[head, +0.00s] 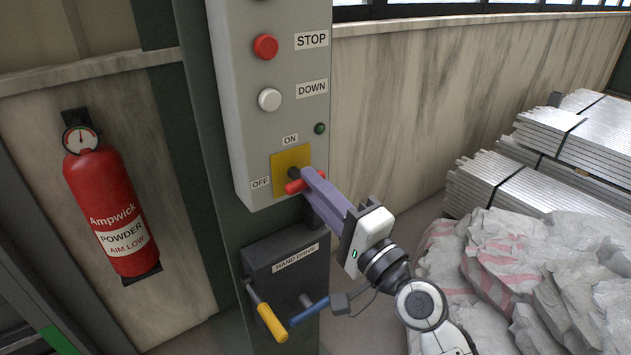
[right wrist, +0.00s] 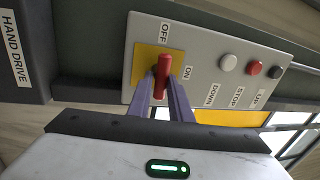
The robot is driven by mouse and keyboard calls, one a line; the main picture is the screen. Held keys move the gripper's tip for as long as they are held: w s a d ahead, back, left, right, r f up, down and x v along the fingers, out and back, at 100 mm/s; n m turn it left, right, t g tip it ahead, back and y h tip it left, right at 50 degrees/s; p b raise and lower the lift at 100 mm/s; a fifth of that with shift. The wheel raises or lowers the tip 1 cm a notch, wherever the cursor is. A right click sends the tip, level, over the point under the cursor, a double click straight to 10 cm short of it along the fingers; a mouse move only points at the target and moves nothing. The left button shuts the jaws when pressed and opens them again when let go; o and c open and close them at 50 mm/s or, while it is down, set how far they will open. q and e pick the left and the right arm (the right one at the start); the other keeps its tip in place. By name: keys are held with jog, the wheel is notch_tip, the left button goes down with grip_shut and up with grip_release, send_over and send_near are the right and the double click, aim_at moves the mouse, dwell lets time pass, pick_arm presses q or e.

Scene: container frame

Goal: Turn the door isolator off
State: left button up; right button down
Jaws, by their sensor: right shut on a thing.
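The door isolator is a red handle (head: 293,187) on a yellow plate (head: 287,160), low on a grey control box. ON is printed above the plate and OFF to its left. My right gripper (head: 306,179) is shut on the red handle, its purple fingers hiding part of it. In the right wrist view the handle (right wrist: 161,72) stands between the two fingertips (right wrist: 161,84), with its upper end toward the OFF label (right wrist: 165,33) and ON off to the side. The handle lies roughly along the OFF direction. My left gripper is not in view.
A red STOP button (head: 265,46), a white DOWN button (head: 269,99) and a small green lamp (head: 320,128) sit above. A hand drive box (head: 284,263) with yellow and blue handles is below. A fire extinguisher (head: 107,205) hangs left; sacks (head: 500,262) and metal stacks lie right.

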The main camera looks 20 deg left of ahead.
jog(key=shift+m, duration=0.5)
jog(key=c, duration=1.6)
grip_release()
jog(key=shift+c, duration=0.2)
jog(key=b+v, duration=0.1)
jog(key=v, duration=0.9)
jog(key=shift+s, duration=0.2)
jog(key=shift+d, duration=0.1)
